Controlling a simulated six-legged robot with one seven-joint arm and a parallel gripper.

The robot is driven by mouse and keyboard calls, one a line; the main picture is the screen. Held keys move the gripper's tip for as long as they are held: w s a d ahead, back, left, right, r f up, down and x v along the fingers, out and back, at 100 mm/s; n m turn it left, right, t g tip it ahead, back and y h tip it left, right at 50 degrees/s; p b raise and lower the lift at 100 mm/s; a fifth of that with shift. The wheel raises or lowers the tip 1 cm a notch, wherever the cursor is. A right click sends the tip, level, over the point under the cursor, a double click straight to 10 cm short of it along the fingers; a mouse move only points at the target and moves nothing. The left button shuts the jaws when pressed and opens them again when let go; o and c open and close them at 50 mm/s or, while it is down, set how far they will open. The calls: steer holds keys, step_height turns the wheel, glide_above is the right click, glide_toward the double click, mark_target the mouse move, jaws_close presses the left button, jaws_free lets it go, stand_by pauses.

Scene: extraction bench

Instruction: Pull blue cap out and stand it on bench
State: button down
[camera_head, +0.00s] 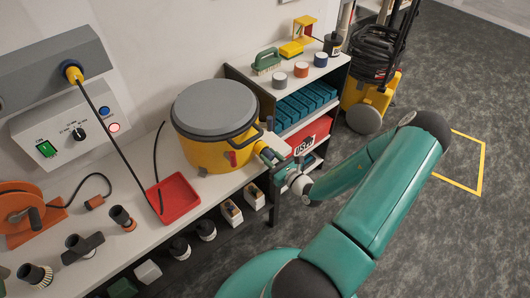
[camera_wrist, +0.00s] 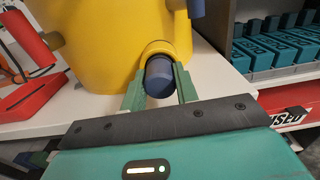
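The blue cap (camera_wrist: 159,78) is a short dark blue cylinder seen in the wrist view. It sits in a yellow round port (camera_wrist: 163,48) low on the side of the yellow drum (camera_head: 207,151). My gripper (camera_wrist: 161,80) has its two green fingers on either side of the cap, close to its sides. I cannot tell whether they press on it. In the head view my gripper (camera_head: 268,155) is at the drum's right side, over the bench's edge, and mostly hides the cap. The bench (camera_head: 145,165) is pale, with bare top around the drum.
A red tray (camera_head: 172,198) lies left of the drum, with a black cable or hose end over it. Farther left are several dark nozzles and an orange reel (camera_head: 25,212). A shelf unit (camera_head: 300,118) with blue boxes and a red bin (camera_head: 305,138) stands right of the drum.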

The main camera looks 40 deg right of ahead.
steer(key=shift+s, duration=0.8)
steer(key=shift+s, duration=1.35)
steer(key=shift+s, duration=0.35)
steer(key=shift+s+d, duration=0.1)
steer(key=shift+s, duration=0.7)
steer(key=shift+w, duration=0.1)
